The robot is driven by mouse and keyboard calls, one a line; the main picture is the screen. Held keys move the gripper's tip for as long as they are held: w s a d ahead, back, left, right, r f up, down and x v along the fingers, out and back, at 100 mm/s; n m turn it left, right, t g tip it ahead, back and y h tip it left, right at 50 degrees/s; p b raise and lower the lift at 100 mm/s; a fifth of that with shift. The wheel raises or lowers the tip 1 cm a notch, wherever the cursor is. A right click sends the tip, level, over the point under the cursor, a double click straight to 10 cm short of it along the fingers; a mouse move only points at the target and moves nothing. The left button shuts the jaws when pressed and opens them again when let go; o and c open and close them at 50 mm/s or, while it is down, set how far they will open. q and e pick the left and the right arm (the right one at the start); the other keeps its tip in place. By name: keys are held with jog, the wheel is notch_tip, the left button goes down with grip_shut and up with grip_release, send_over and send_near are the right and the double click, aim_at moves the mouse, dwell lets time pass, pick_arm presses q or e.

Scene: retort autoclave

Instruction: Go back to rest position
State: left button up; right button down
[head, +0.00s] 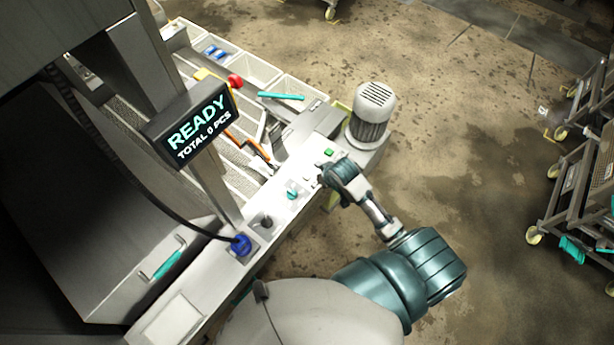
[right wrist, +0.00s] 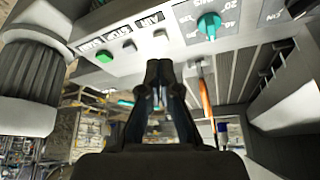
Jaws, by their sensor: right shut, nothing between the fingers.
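My right gripper (head: 325,177) is at the front control panel (head: 222,270) of the machine, close to a green button (head: 328,152). In the right wrist view the gripper (right wrist: 160,68) has its two dark fingers together with nothing between them. The fingertips appear near the panel edge, to the right of the green button (right wrist: 103,57); I cannot tell whether they touch the panel. A teal dial (head: 292,190) is on the panel just left of the gripper, and it also shows in the right wrist view (right wrist: 208,25). My left gripper is not in view.
A display (head: 198,125) reads READY, TOTAL 0 PCS. A grey motor (head: 371,115) stands beyond the gripper. A blue plug (head: 241,244) with a black cable sits on the panel. Wheeled racks (head: 575,190) stand at the right. The floor (head: 480,140) between is clear.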

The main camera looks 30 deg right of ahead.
dwell(0.6)
jog(key=s+f+g+b, duration=0.1)
jog(key=s+f+b, duration=0.25)
jog(key=f, duration=1.15)
jog(key=s+f+g+b, duration=0.15)
jog(key=s+f, duration=0.35)
jog(key=f, duration=1.1)
jog(key=s+a+f+b, duration=0.1)
jog(key=s+a+f, duration=0.1)
jog(key=s+f, duration=0.5)
jog(key=s+a+f+n+g+b, duration=0.1)
jog(key=s+a+f+b, duration=0.1)
jog(key=s+f, duration=0.5)
jog(key=s+a+f+n+b, duration=0.1)
jog(key=s+f, duration=0.6)
jog(key=s, duration=0.8)
jog(key=shift+s+a+g, duration=0.3)
jog(key=shift+a+g, duration=0.05)
jog(key=shift+a, duration=0.35)
jog(key=shift+w, duration=0.1)
